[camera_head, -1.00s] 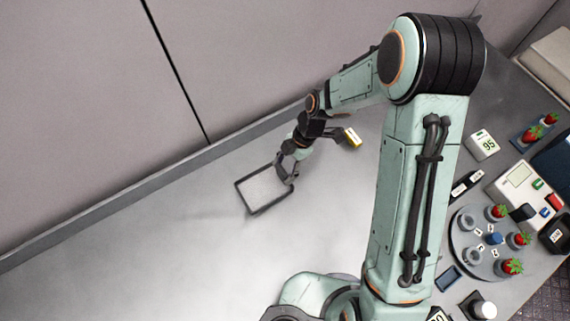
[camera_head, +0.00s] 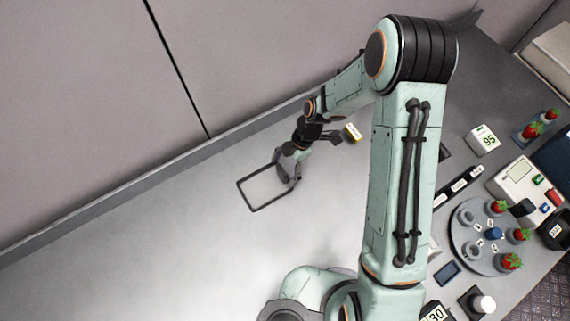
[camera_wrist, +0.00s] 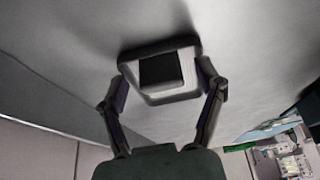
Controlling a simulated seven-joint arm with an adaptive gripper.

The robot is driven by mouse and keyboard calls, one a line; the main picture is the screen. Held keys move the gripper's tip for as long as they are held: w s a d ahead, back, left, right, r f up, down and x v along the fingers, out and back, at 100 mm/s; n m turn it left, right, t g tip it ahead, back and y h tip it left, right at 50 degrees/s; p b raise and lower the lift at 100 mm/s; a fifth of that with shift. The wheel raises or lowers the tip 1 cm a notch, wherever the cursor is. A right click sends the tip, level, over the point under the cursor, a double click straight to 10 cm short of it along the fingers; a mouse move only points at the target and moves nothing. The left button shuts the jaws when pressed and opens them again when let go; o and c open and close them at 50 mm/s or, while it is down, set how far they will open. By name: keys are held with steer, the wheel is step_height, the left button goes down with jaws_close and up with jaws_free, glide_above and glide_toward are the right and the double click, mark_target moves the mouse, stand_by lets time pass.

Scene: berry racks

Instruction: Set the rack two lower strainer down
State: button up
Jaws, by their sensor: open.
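The strainer is a dark rectangular frame (camera_head: 245,197) on the grey table's left part in the head view, and appears to lie flat on it. My gripper (camera_head: 288,172) is at its right end, low over the table. In the wrist view the strainer's rounded rim (camera_wrist: 160,46) lies ahead, with a black block (camera_wrist: 160,70) at its near middle. My gripper's two fingers (camera_wrist: 163,82) stand apart on either side of the block, with visible gaps. Whether a finger touches the rim is not clear.
A small yellow-and-white block (camera_head: 352,132) is close to the wrist. A wall ledge (camera_head: 150,180) runs behind. The table's left front is bare.

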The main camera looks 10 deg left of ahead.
steer(key=w+d+r+m, duration=0.1)
steer(key=d+r+m, duration=0.15)
steer(key=r, duration=0.55)
steer(key=d+r+m, duration=0.2)
steer(key=d+r, duration=0.2)
steer(key=r, duration=0.4)
steer(key=s+d+r+m+t+h, duration=0.1)
steer(key=s+d+r+m, duration=0.2)
steer(key=s+m, duration=0.4)
steer(key=s+d+r+m+t+h, duration=0.1)
steer(key=s+d+m, duration=0.5)
steer(key=m, duration=0.8)
step_height(320, 180, up, 3)
steer(key=shift+s+d+f+t, duration=0.25)
steer(key=shift+s+t, duration=0.25)
steer(key=shift+s, duration=0.65)
